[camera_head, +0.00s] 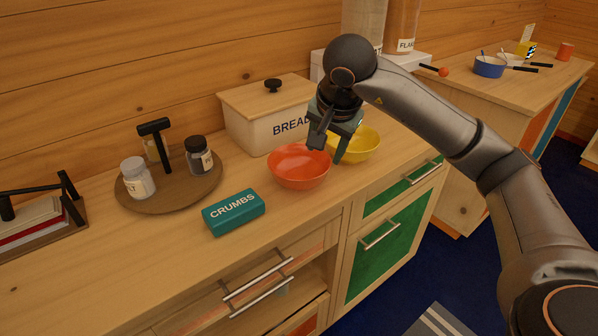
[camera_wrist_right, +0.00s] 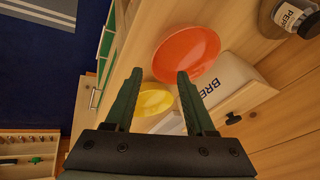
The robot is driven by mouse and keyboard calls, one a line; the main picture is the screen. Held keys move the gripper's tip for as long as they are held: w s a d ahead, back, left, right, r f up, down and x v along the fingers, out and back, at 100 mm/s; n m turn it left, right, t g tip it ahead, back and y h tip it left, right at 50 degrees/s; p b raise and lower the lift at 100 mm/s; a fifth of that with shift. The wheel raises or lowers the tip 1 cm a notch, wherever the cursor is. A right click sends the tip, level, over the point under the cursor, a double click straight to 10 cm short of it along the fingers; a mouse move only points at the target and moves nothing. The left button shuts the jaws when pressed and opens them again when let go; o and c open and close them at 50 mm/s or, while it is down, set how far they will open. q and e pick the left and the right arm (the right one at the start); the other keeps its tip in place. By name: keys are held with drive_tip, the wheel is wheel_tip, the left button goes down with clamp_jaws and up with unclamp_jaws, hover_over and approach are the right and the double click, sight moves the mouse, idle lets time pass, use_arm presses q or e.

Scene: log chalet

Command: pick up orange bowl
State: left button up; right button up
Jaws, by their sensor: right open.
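The orange bowl (camera_head: 299,168) sits upright and empty on the wooden counter, in front of the bread box. In the right wrist view the orange bowl (camera_wrist_right: 187,54) lies beyond the fingertips, toward the upper right. My right gripper (camera_head: 328,145) is open and empty, above and just behind the right edge of the orange bowl. In the right wrist view its two fingers (camera_wrist_right: 157,75) stand apart with nothing between them held. My left gripper is in neither view.
A yellow bowl (camera_head: 355,144) stands close to the right of the orange bowl. The bread box (camera_head: 262,112) is behind, and a teal crumbs box (camera_head: 234,212) is front left. A round board (camera_head: 168,192) with jars lies further left. Bare counter lies in front.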

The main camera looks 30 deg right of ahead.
sight(325, 169)
drive_tip(key=shift+h, duration=0.3)
drive_tip(key=x, duration=0.3)
drive_tip(key=d+x, duration=0.1)
drive_tip(key=x, duration=0.2)
drive_tip(key=shift+r+b, duration=0.2)
drive_tip(key=shift+b, duration=0.15)
drive_tip(key=shift+x, duration=3.15)
drive_tip(key=shift+d, duration=0.1)
drive_tip(key=shift+c, duration=0.2)
clamp_jaws()
drive_tip(key=shift+r, duration=0.1)
